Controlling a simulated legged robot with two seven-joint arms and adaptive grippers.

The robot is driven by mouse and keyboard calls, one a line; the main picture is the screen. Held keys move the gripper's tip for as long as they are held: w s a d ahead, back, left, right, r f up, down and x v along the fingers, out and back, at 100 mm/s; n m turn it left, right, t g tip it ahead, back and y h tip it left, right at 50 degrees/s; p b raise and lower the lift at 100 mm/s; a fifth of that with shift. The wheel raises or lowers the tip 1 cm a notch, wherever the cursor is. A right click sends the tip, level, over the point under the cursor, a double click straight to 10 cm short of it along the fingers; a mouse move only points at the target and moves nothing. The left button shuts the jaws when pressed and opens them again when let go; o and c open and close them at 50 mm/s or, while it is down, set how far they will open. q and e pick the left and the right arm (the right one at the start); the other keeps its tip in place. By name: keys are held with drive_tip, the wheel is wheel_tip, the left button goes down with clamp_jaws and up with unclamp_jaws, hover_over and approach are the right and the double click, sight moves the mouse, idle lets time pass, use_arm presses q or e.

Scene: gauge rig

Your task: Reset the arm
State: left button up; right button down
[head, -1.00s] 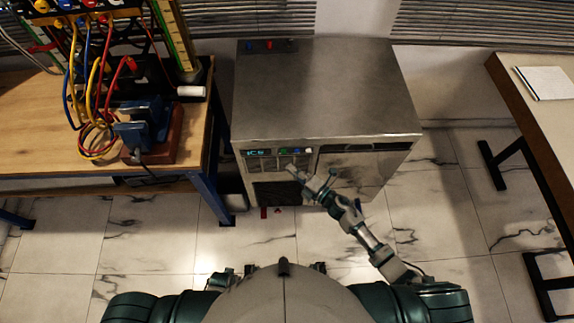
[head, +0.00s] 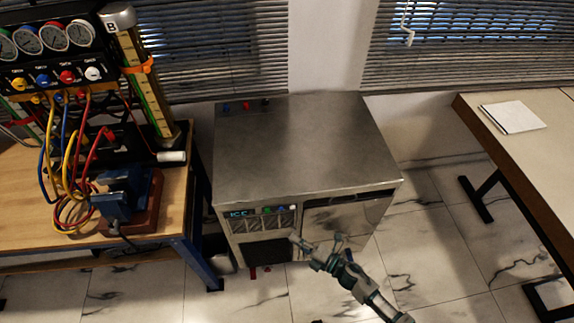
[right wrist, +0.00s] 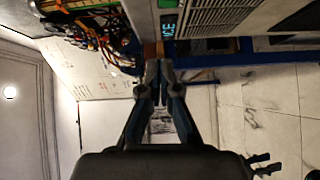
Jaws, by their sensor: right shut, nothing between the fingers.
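My right gripper (head: 318,246) is in front of the grey metal ice machine (head: 300,150), near its front panel with the lit display (head: 240,213) and small coloured buttons. In the right wrist view the fingers (right wrist: 160,65) are together with nothing between them, and the machine's display (right wrist: 168,27) shows above them, turned sideways. From the head view I cannot tell whether the fingertips touch the panel. My left gripper is not in view.
A wooden bench (head: 95,235) at left carries a gauge rig (head: 50,55) with coloured hoses and a blue vise (head: 120,195). A table (head: 545,150) with white paper (head: 513,117) stands at right. Tiled floor (head: 430,215) is clear between the machine and that table.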

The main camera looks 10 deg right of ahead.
drive_tip(key=s+d+f+m+g+h, duration=0.1)
drive_tip(key=s+d+f+m+h, duration=0.2)
drive_tip(key=d+f+m+h, duration=0.45)
drive_tip(key=s+d+f+m+g+h, duration=0.15)
drive_tip(key=d+f+m+h, duration=0.25)
drive_tip(key=f+m, duration=0.7)
drive_tip(key=s+f+m+g, duration=0.3)
drive_tip(key=s+f, duration=0.4)
drive_tip(key=s, duration=0.4)
drive_tip(key=s+f+m+g, duration=0.3)
drive_tip(key=s+f+g, duration=0.2)
drive_tip(key=s, duration=0.6)
wheel_tip(320, 180, down, 3)
drive_tip(key=shift+d+r+h, duration=0.15)
drive_tip(key=shift+d+h, duration=0.15)
drive_tip(key=shift+h, duration=0.15)
